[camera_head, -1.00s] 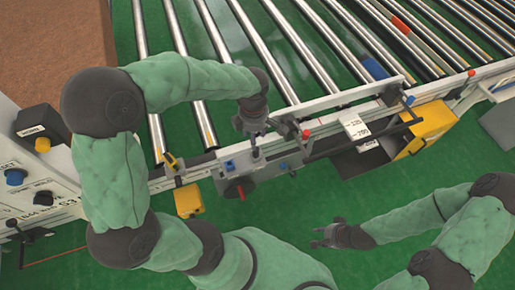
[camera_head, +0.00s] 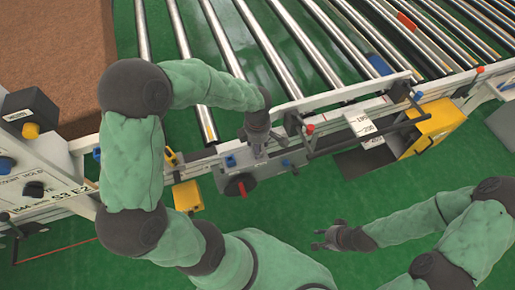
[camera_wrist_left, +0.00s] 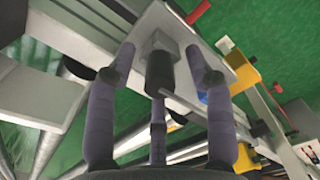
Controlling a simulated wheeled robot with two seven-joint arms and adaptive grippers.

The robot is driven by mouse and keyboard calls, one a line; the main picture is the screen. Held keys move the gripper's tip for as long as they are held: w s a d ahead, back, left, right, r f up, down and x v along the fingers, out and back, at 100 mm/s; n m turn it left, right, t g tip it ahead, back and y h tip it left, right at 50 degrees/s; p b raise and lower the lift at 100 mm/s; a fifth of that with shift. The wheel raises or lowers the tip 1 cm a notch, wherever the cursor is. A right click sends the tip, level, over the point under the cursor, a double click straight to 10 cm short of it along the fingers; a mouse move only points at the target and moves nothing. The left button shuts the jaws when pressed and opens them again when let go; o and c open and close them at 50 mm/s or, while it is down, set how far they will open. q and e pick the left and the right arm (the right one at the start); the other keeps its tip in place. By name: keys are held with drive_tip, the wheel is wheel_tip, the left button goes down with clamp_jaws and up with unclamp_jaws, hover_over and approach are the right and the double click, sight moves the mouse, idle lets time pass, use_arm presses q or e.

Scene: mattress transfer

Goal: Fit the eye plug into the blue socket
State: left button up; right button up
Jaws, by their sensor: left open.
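My left gripper (camera_head: 259,149) is over the grey fixture plate (camera_head: 268,168) at the conveyor's near edge. In the left wrist view its fingers (camera_wrist_left: 160,70) are open around a dark cylindrical part with a grey block at its end (camera_wrist_left: 158,68), which may be the eye plug; contact cannot be told. A small blue part (camera_head: 231,161), perhaps the blue socket, is on the fixture left of the gripper. Another blue part (camera_head: 285,163) is to its right. One blue part shows beside a finger in the left wrist view (camera_wrist_left: 203,97). My right gripper (camera_head: 322,240) is open and empty over the green floor.
A brown mattress-like block (camera_head: 150,40) lies on the rollers at the upper left. A yellow box (camera_head: 437,123) and a control panel (camera_head: 35,185) flank the fixture. The lower-middle floor is clear.

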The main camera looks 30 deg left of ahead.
use_arm(q)
clamp_jaws()
drive_tip(key=shift+r, duration=0.1)
drive_tip(key=shift+r, duration=0.1)
